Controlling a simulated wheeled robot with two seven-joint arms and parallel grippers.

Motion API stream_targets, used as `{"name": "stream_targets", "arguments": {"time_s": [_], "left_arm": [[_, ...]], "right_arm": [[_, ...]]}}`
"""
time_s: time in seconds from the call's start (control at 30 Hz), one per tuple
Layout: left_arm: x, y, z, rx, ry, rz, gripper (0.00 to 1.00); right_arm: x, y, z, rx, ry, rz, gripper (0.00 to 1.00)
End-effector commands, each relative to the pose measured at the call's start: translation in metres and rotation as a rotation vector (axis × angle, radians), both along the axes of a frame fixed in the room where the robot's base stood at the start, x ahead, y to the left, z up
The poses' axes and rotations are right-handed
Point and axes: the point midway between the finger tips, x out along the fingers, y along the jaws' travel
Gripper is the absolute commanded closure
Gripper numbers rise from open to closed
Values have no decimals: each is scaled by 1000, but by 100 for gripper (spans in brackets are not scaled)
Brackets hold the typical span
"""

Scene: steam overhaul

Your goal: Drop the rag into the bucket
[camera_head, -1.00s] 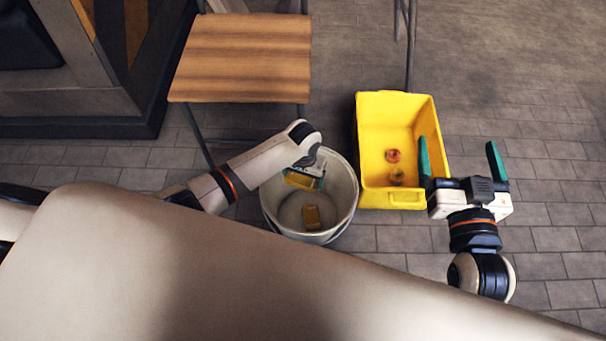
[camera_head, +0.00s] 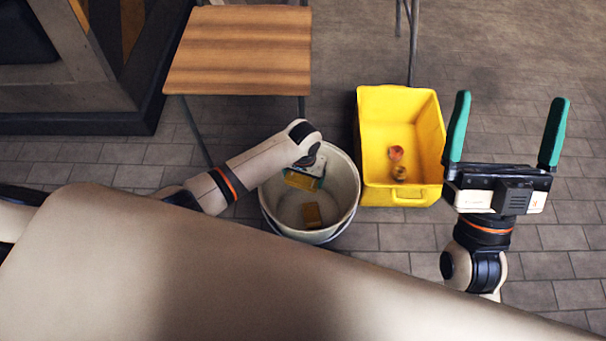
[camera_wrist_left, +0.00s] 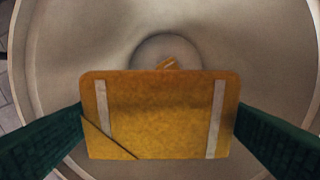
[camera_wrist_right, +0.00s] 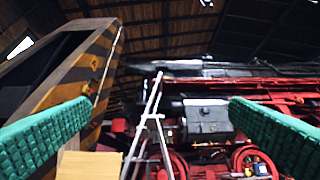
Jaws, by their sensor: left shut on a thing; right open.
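My left gripper (camera_head: 305,182) reaches down inside the pale bucket (camera_head: 346,180), below its rim. It is shut on the yellow rag (camera_wrist_left: 160,115), a flat square with two pale stripes, which spans between the green fingers in the left wrist view. The bucket's inner wall (camera_wrist_left: 60,40) surrounds the rag there. In the head view my left wrist partly hides the rag. Another yellow piece (camera_head: 312,215) shows lower in the bucket; the rag hides most of the bucket floor in the left wrist view. My right gripper (camera_head: 511,100) is open and empty, right of the yellow crate.
The yellow crate (camera_head: 428,125) stands right of the bucket with two small reddish and brownish items (camera_head: 396,153) inside. A wooden-topped stool (camera_head: 238,50) stands behind the bucket. Paved floor (camera_head: 530,50) is clear at the right. The right wrist view shows a striped structure (camera_wrist_right: 95,70) and red machinery.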

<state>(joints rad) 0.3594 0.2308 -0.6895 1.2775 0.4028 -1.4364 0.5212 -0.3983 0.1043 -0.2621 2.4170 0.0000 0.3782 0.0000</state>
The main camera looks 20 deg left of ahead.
Motion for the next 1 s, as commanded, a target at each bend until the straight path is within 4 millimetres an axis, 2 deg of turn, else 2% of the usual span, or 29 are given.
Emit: {"name": "stream_targets", "arguments": {"time_s": [0.27, 0.3, 0.37, 0.7, 0.87, 1.0], "left_arm": [[0, 0, 0, 0, 0, 0, 37], [0, 0, 0, 0, 0, 0, 9], [0, 0, 0, 0, 0, 0, 0], [0, 0, 3, 0, 0, 0, 0], [0, 0, 15, 0, 0, 0, 0], [0, 0, 28, 0, 0, 0, 0]], "right_arm": [[-1, 0, 1, 3, -9, 1, 0], [-1, 0, 1, 3, -9, 1, 0], [-1, 0, 1, 3, -8, 1, 0], [2, 0, 0, -4, 12, 0, 0], [16, 2, -13, -41, 141, -8, 0], [29, 2, -32, -85, 292, -17, 0]]}}
